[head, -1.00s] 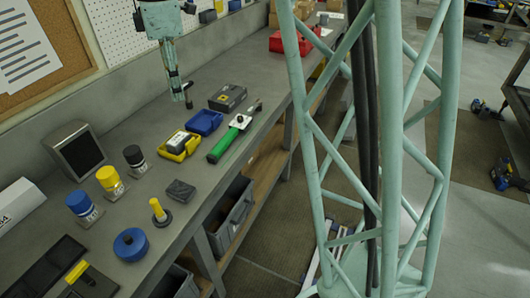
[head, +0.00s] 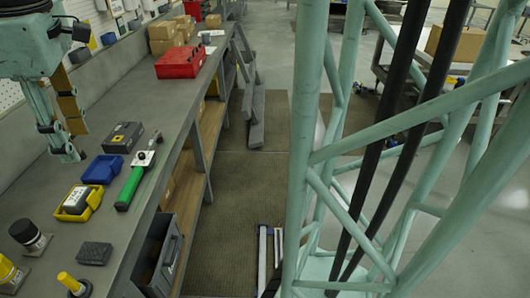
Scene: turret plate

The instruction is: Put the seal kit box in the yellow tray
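The yellow tray (head: 94,197) sits on the grey bench near its front edge. A dark box with a pale top (head: 77,199) stands inside it; its label is too small to read. A dark box with a yellow mark (head: 122,137) lies behind the blue tray, and a plain dark block (head: 94,253) lies nearer me. I cannot tell from the lettering which is the seal kit box. My gripper (head: 72,142) points down at left, above the bench and left of the trays. Its fingers look apart, with nothing seen between them.
A blue tray (head: 102,170) stands just behind the yellow one. A green-handled tool (head: 131,185) lies to their right. Capped cylinders (head: 27,235) and a yellow-topped peg (head: 74,285) stand nearer me. A red case (head: 181,62) and cartons are at the far end.

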